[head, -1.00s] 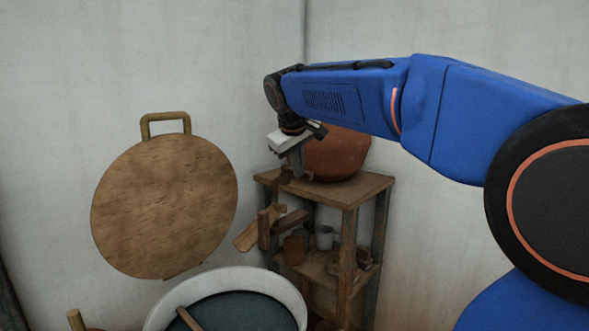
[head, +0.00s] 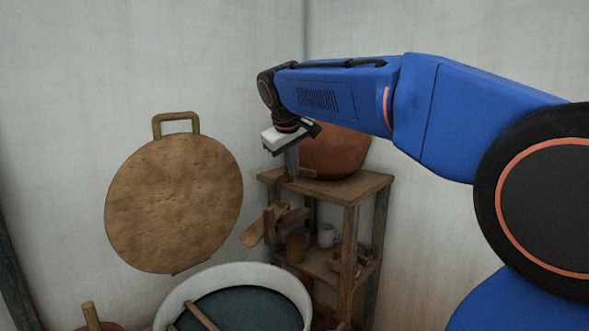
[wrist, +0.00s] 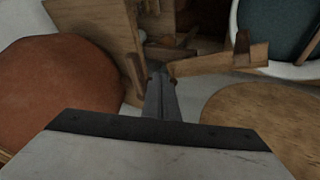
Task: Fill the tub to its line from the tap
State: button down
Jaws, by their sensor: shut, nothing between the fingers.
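The white-rimmed tub (head: 183,293) stands low in the head view, with a dark blue-green surface inside. Its fill line cannot be made out. It also shows at the upper right of the wrist view (wrist: 305,72). An orange clay pot (head: 338,152) sits on the wooden stand. A small wooden piece, perhaps the tap (head: 303,172), shows at its left base, partly hidden by my gripper. A wooden spout or trough (wrist: 218,62) reaches toward the tub. My gripper (head: 291,174) is shut and empty, fingers down beside the pot; whether it touches the wooden piece is unclear.
A round wooden board with a handle (head: 175,205) is at the left wall. The wooden stand (head: 352,188) holds mugs and small items on its lower shelf (head: 322,266). A stick (head: 201,314) leans in the tub. Walls close in the corner behind the stand.

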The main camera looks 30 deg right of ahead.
jog(key=d+v, duration=0.1)
jog(key=v, duration=0.9)
jog(key=s+a+f+y, duration=0.1)
jog(key=s+f, duration=0.8)
jog(key=f, duration=0.3)
jog(key=s+a+f+m+y, duration=0.1)
jog(key=s+f, duration=0.8)
jog(key=f, duration=0.2)
jog(key=s+a+f+m+y, duration=0.1)
jog(key=s+a+f, duration=0.1)
jog(key=s+f, duration=0.7)
notch_tip(320, 180, down, 4)
jog(key=shift+r+g+y, duration=0.15)
jog(key=shift+g+y, duration=0.25)
jog(key=shift+a, duration=0.15)
